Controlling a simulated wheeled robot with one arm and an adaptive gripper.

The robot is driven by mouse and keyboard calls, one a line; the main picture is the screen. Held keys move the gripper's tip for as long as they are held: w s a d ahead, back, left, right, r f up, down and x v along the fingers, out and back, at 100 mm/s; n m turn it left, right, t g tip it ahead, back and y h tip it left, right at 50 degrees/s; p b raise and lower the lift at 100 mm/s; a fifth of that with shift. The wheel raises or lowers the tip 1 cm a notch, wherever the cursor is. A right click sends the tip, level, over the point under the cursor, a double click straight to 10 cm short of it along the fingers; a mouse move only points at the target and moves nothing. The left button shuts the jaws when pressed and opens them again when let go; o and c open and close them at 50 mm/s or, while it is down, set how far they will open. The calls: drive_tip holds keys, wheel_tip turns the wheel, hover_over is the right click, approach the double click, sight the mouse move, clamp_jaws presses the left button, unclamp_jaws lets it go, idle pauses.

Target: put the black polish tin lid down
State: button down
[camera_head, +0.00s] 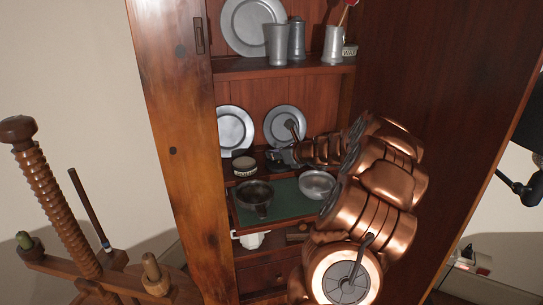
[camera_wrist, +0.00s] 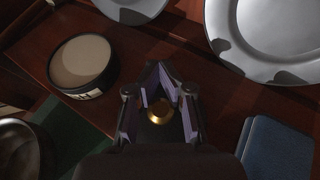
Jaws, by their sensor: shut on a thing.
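My gripper (camera_head: 284,158) reaches into the cupboard, just above the middle shelf. In the wrist view my gripper (camera_wrist: 160,98) has its fingers closed in around a small brass-coloured knob (camera_wrist: 158,112). This looks like part of the dark lid, most of which is hidden by the fingers and dim light. I cannot tell whether the lid touches the shelf. A round black tin (camera_wrist: 80,65) with a pale top and a light label stands left of the fingers, apart from them. The tin (camera_head: 244,166) also shows in the head view, left of my gripper.
Pewter plates (camera_head: 284,126) (camera_wrist: 268,42) lean at the back of the shelf. A green-lined tray (camera_head: 282,213) in front holds a dark bowl (camera_head: 254,198) and a lighter bowl (camera_head: 317,183). A blue block-like thing (camera_wrist: 278,148) lies right of the fingers. Bare shelf shows beside the tin.

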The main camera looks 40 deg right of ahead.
sight(288, 167)
drive_tip(key=shift+f, duration=0.1)
drive_tip(key=c, duration=1)
unclamp_jaws()
drive_tip(key=shift+s+r, duration=0.2)
drive_tip(key=shift+r, duration=0.1)
drive_tip(key=p+v, duration=0.1)
drive_tip(key=v, duration=0.6)
drive_tip(key=shift+p, duration=0.4)
